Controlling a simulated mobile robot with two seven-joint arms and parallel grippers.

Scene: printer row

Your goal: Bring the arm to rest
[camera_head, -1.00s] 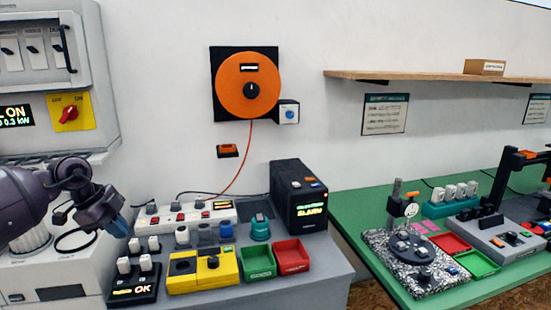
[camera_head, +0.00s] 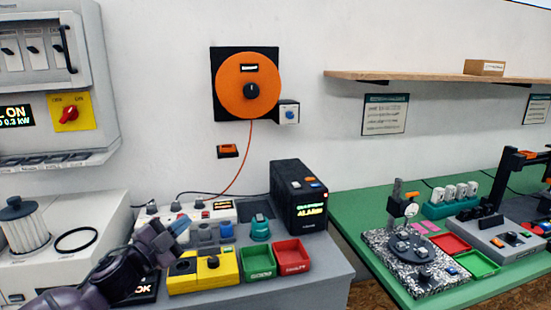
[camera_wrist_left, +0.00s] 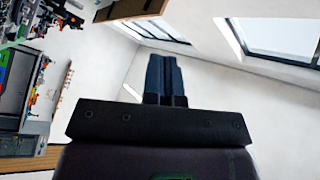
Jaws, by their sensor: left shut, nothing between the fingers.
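My left gripper (camera_head: 180,225) is shut and empty. In the head view it is above the front left part of the grey bench, with its blue fingertips in front of the power strip. My left arm comes in from the bottom left and hides part of the small black "OK" display unit (camera_head: 148,288). In the left wrist view the two dark blue fingers (camera_wrist_left: 162,76) are together, with the white wall and roof windows behind them. My right gripper is not in view.
The grey bench (camera_head: 325,262) holds a yellow block (camera_head: 225,266), a green bin (camera_head: 258,262), a red bin (camera_head: 292,256) and a black alarm box (camera_head: 299,194). A white cabinet with a filter (camera_head: 24,228) stands left. A green table (camera_head: 350,207) stands right.

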